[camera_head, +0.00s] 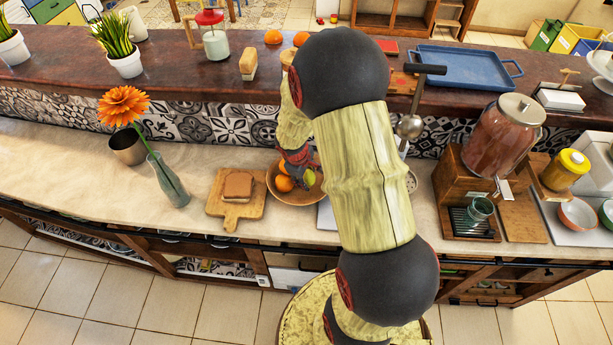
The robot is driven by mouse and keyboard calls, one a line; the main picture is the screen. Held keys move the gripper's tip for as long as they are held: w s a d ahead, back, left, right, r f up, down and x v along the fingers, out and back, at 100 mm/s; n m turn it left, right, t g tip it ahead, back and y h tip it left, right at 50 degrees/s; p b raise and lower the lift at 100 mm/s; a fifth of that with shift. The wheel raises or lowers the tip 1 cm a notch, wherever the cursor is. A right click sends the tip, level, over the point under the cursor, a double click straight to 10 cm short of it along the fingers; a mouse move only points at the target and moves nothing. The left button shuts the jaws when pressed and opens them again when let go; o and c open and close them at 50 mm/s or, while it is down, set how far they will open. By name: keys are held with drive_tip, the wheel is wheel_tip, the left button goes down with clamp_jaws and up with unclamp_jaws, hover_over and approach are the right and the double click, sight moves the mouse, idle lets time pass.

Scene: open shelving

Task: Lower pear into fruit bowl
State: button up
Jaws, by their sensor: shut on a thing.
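The fruit bowl (287,198) is a round brown bowl on the lower counter, just left of my arm. Orange fruits (284,184) lie in it. My gripper (304,177) is over the right part of the bowl, partly hidden by my arm. It is shut on the pear (309,178), a small yellow-green fruit at the fingertips. The pear is at about the bowl's rim in the picture. I cannot tell whether it touches the bowl or the other fruit.
A cutting board (232,213) with bread stands left of the bowl, and a glass vase (168,183) with an orange flower farther left. The raised bar ledge (180,75) runs behind. A drink dispenser (503,135) stands at the right. Clear counter lies at the far left.

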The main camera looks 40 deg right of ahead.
drive_tip(key=shift+f+b, duration=1.75)
drive_tip(key=shift+f, duration=0.2)
idle(1.0)
drive_tip(key=o, duration=1.2)
drive_tip(key=shift+o, duration=0.5)
drive_tip(key=v, duration=1.2)
